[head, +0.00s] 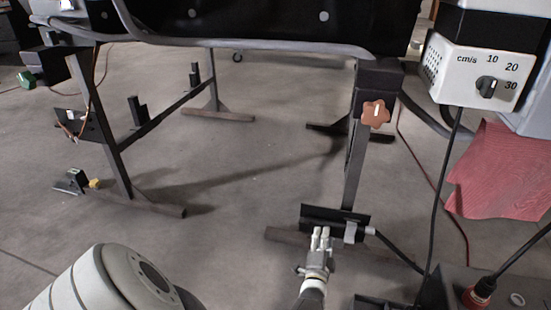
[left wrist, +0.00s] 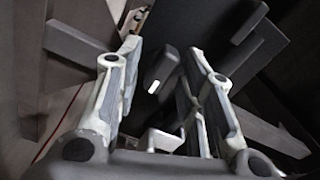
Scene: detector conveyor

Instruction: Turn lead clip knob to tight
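My left gripper (head: 321,232) is low in front of the dark bracket plate (head: 345,219) at the foot of the conveyor's right leg. A grey clip (head: 350,233) with a black lead (head: 398,250) sits just right of the fingers. In the left wrist view my left gripper (left wrist: 165,52) is open, its two fingers apart. A small dark knob (left wrist: 153,70) with a white mark, apparently the lead clip knob, shows in the gap between them. I cannot tell whether either finger touches it. The knob is hidden in the head view. My right gripper is not in view.
An orange star knob (head: 376,113) is higher on the leg (head: 354,175). A speed box (head: 480,75) with a dial hangs at the upper right. A dark box (head: 480,290) with a red connector stands at the lower right.

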